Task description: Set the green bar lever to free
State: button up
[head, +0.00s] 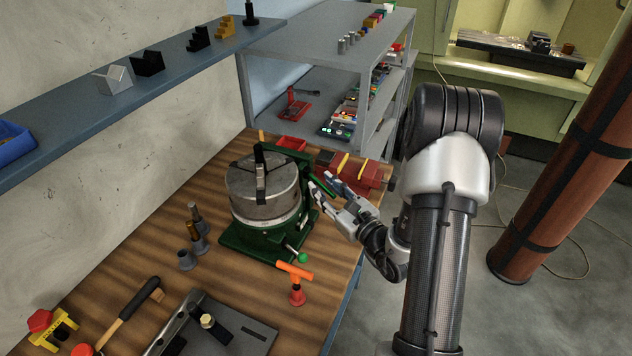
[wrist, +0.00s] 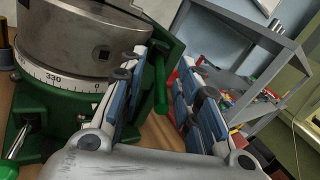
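The green rotary table (head: 262,240) with a grey three-jaw chuck (head: 262,194) stands on the wooden bench. A green bar lever (head: 321,187) sticks out at its right side. In the wrist view the green bar (wrist: 160,84) stands between my two fingers, nearer the left one, with a gap on the right. My gripper (head: 323,183) is open around the bar; its blue-grey finger pads (wrist: 163,95) are spread apart. I cannot tell whether the left finger touches the bar. A separate metal lever with a green ball knob (head: 302,257) sits at the front of the table.
An orange-handled tool (head: 295,279) stands in front of the rotary table. Grey fittings (head: 188,258) stand left of the rotary table.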

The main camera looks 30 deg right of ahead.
jog(key=s, duration=0.8)
jog(key=shift+d, duration=0.45)
jog(key=shift+s+f, duration=0.1)
jog(key=shift+f, duration=0.05)
